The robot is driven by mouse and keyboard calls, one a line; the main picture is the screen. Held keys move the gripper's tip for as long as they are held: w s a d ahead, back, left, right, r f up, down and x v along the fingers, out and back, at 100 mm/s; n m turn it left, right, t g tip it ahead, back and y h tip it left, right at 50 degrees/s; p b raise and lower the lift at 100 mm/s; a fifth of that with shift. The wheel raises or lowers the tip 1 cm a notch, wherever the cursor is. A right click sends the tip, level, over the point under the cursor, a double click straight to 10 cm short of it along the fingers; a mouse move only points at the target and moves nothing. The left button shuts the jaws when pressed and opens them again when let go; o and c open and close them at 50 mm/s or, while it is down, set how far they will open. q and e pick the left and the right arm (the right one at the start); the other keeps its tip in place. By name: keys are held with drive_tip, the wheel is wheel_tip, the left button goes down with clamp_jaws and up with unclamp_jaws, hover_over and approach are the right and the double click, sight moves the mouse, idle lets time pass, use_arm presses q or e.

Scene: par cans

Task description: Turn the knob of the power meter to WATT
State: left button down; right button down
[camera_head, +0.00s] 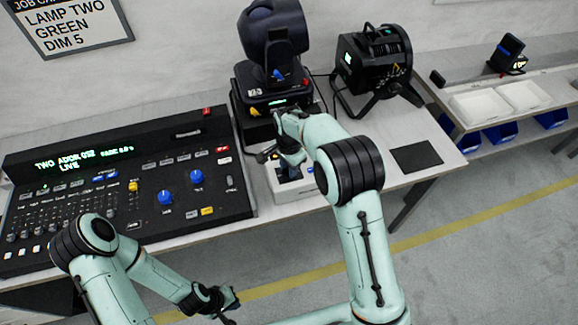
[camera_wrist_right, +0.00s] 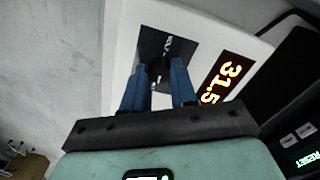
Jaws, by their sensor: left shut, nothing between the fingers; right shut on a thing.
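The power meter (camera_head: 302,188) is a white box on the table, partly covered by my right arm. In the right wrist view the white power meter (camera_wrist_right: 122,42) shows a black dial plate (camera_wrist_right: 150,42) and a lit display (camera_wrist_right: 222,80) reading about 31.5. My right gripper (camera_wrist_right: 160,80) reaches over the dial plate, its blue fingers shut on the dark knob between them. The fingers hide most of the knob; its pointer and the dial lettering are too small to read. My left gripper (camera_head: 232,300) is shut and empty, low in front of the table.
A lighting console (camera_head: 120,185) stands left of the meter. A moving-head lamp (camera_head: 272,50) stands behind it, and a black fixture (camera_head: 375,65) at the back right. A dark mat (camera_head: 416,157) lies on the right. White trays (camera_head: 525,95) sit on a side bench.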

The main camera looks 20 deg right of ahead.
use_arm(q)
drive_tip(key=shift+w, duration=0.1)
use_arm(e)
drive_tip(key=shift+m, duration=0.7)
drive_tip(key=c, duration=0.9)
unclamp_jaws()
use_arm(q)
drive_tip(key=shift+w+r+p, duration=0.35)
drive_tip(key=shift+w+r, duration=0.05)
drive_tip(key=shift+w, duration=0.05)
use_arm(e)
wheel_tip(320, 180, up, 14)
drive_tip(key=shift+f, duration=0.25)
drive_tip(key=shift+f, duration=0.1)
